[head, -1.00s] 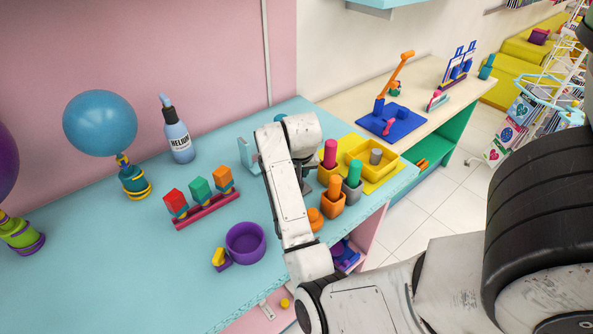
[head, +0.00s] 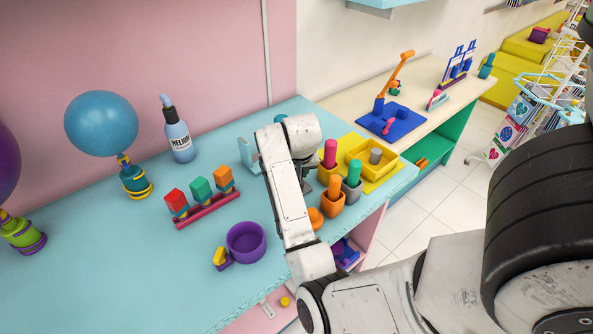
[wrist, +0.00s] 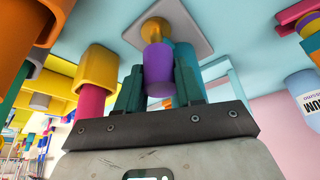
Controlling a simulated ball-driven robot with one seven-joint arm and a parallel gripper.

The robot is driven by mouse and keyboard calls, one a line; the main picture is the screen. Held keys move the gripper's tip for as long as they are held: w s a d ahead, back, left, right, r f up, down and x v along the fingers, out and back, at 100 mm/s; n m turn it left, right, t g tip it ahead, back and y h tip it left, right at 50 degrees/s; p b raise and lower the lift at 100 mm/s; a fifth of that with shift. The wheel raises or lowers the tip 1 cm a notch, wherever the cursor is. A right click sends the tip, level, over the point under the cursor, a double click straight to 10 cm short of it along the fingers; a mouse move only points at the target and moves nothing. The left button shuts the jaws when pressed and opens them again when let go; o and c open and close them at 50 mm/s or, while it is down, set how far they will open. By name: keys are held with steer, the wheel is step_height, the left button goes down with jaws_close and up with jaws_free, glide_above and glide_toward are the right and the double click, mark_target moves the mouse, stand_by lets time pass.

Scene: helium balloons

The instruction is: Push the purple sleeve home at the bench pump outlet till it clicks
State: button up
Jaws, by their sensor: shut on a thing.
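In the wrist view, a purple sleeve (wrist: 158,62) sits between the teal fingers of my gripper (wrist: 158,82), which is shut on it. The sleeve's far end meets a rounded yellow-orange part (wrist: 157,30) on a grey square plate (wrist: 183,14). This looks like the pump outlet. I see no gap between them, but cannot tell how far the sleeve is seated. In the head view, my arm hides the sleeve, the outlet and most of my gripper.
Orange holders (head: 331,196) with coloured pegs stand close right of my gripper, by a yellow tray (head: 367,150). A purple bowl (head: 246,241) and a rack of coloured blocks (head: 206,211) are to the left. The turquoise bench (head: 120,280) is clear at front left.

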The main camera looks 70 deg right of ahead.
steer(key=shift+f+b, duration=0.85)
steer(key=shift+f, duration=1.05)
steer(key=o, duration=1.1)
steer(key=shift+o, duration=0.2)
steer(key=p+v, duration=0.4)
steer(key=v, duration=0.1)
steer(key=shift+r+p, duration=0.15)
steer(key=shift+p, duration=0.15)
steer(key=shift+v, duration=1.4)
